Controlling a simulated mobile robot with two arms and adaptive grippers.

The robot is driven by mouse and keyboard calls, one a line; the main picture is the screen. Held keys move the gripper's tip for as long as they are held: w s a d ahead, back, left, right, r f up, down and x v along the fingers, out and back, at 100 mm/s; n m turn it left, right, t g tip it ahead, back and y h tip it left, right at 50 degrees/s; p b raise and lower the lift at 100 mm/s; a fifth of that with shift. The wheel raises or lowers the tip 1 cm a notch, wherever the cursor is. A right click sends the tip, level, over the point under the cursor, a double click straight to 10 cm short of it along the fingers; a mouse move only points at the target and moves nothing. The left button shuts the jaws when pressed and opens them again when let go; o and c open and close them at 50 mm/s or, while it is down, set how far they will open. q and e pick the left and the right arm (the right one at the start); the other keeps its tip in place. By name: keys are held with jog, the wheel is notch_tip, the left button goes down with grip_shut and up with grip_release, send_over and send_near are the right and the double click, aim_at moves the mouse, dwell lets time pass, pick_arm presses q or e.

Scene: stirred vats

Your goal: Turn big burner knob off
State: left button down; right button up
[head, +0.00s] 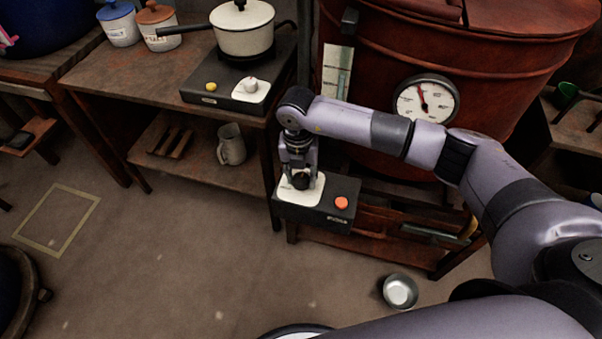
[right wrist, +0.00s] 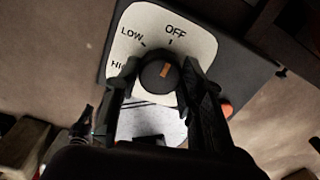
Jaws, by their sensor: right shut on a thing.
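The big burner's control box (head: 317,215) is dark, with a white dial plate (head: 289,193) and an orange-red button (head: 341,203). Its knob (right wrist: 157,77) is round and black with an orange mark. My right gripper (head: 300,181) reaches down from above, and in the right wrist view its fingers (right wrist: 160,84) are shut on the knob, one on each side. The plate reads OFF, LOW and part of HIGH. The orange mark points up, roughly at the OFF tick. My left gripper is not in view.
A large red-brown vat (head: 390,60) with a round gauge (head: 426,99) stands behind my right arm. A smaller burner (head: 240,90) holding a cream pot (head: 243,30) is on the left table. A metal bowl (head: 400,291) lies on the floor. The floor at left is mostly clear.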

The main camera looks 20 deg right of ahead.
aim_at(299, 178)
dwell(0.4)
jog(key=o, duration=1.1)
jog(key=shift+o, duration=0.2)
notch_tip(299, 178, up, 12)
jog(key=shift+a, duration=0.2)
